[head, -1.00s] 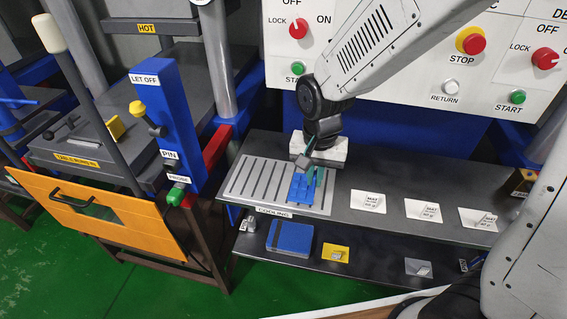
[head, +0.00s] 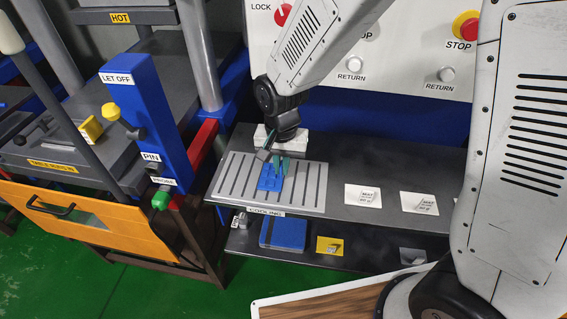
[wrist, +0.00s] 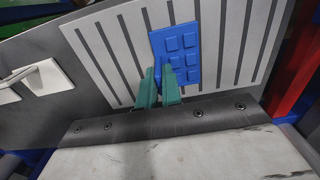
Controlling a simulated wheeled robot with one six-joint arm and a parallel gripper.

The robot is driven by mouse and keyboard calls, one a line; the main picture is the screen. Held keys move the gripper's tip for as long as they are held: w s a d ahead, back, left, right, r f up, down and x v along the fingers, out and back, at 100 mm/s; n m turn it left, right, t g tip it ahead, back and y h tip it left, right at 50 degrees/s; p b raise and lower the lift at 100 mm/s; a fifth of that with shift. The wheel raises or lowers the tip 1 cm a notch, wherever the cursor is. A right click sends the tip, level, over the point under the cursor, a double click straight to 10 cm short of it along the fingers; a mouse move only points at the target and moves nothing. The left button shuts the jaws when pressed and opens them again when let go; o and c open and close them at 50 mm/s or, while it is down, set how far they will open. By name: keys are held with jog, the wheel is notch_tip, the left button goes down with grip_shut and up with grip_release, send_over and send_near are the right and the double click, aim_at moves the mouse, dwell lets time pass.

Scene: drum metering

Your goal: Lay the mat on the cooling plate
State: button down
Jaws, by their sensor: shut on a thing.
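The mat (head: 270,177) is a small blue slab with raised squares. It lies over the slotted light-grey cooling plate (head: 313,184), around its middle. I cannot tell whether it touches the plate or hangs just above it. My gripper (head: 279,167) has green fingers and is shut on the mat's near end, as the wrist view shows. In that view the mat (wrist: 178,53) stretches away from the fingertips (wrist: 158,78) across the plate's slots (wrist: 120,45).
White cards (head: 362,198) lie on the dark shelf right of the plate. A blue slab (head: 283,233) and a yellow card (head: 328,246) are on the lower shelf. A blue post (head: 130,110) and an orange guard (head: 85,215) stand left. The control panel is behind.

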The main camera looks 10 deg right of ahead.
jog(key=shift+f, duration=0.1)
jog(key=c, duration=1.6)
grip_release()
jog(key=shift+f, duration=0.1)
notch_tip(320, 180, up, 12)
jog(key=s+d+r+n, duration=0.2)
jog(key=s+d+r, duration=0.6)
jog(key=d, duration=0.3)
jog(key=shift+s+d+r+n+t, duration=0.2)
jog(key=shift+s+d+r+n, duration=0.15)
jog(key=shift+s+d, duration=1.25)
jog(key=shift+s+d+r+n+t, duration=0.25)
jog(key=shift+s+d, duration=0.55)
jog(key=shift+s, duration=1.65)
jog(key=shift+s+d+r+n+t, duration=0.15)
jog(key=shift+s+d+r+n, duration=0.2)
jog(key=shift+s+d, duration=1.25)
jog(key=shift+s+a, duration=0.4)
jog(key=shift+a, duration=0.05)
